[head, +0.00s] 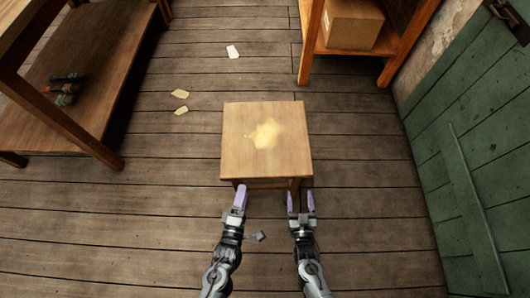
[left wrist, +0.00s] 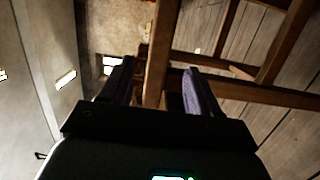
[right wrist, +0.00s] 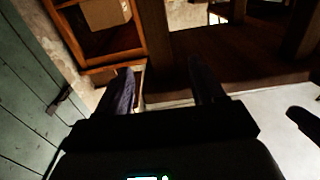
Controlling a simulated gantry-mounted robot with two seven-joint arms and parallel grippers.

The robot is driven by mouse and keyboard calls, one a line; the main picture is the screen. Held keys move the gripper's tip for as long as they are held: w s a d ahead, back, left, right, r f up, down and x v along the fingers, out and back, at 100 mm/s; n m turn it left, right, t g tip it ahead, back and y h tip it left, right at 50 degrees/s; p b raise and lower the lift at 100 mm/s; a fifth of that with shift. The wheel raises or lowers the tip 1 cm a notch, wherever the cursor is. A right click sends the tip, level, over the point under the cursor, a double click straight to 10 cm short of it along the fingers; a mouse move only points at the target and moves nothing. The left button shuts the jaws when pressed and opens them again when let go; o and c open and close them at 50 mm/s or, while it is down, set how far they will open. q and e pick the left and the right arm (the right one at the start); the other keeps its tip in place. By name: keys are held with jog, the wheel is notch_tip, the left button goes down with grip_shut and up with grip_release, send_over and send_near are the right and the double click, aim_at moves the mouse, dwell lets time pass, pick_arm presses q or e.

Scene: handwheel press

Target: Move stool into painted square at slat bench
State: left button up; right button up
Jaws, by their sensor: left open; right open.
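The square wooden stool (head: 240,165) stands upright on the plank floor, with a pale yellow smudge on its top. My left gripper (head: 240,196) is open at the stool's near left corner. My right gripper (head: 301,202) is open at its near right corner. In the left wrist view, a wooden post, apparently a stool leg (left wrist: 160,60), appears between the open fingers (left wrist: 158,88). In the right wrist view, a dark leg (right wrist: 154,45) appears between the open fingers (right wrist: 165,90). Contact with the legs cannot be told. I see no painted square in any view.
A wooden bench with a low shelf (head: 90,95) stands at left, holding small colored items (head: 65,88). A rack (head: 312,40) with a cardboard box (head: 352,22) is behind. A green door (head: 470,140) is at right. Paper scraps (head: 180,94) lie on otherwise open floor.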

aim_at(249, 166)
pick_arm(q)
jog(key=w, duration=0.3)
jog(key=w+d, duration=0.1)
jog(key=w, duration=0.3)
jog(key=w+d, duration=0.1)
jog(key=w, duration=0.2)
jog(key=shift+w, duration=0.35)
pick_arm(e)
jog(key=w, duration=1.1)
jog(key=shift+a, duration=0.15)
pick_arm(q)
jog(key=shift+s, duration=0.1)
pick_arm(e)
jog(key=shift+s, duration=0.15)
pick_arm(q)
grip_shut()
pick_arm(e)
grip_shut()
pick_arm(q)
jog(key=shift+r, duration=0.3)
pick_arm(e)
jog(key=shift+r, duration=0.3)
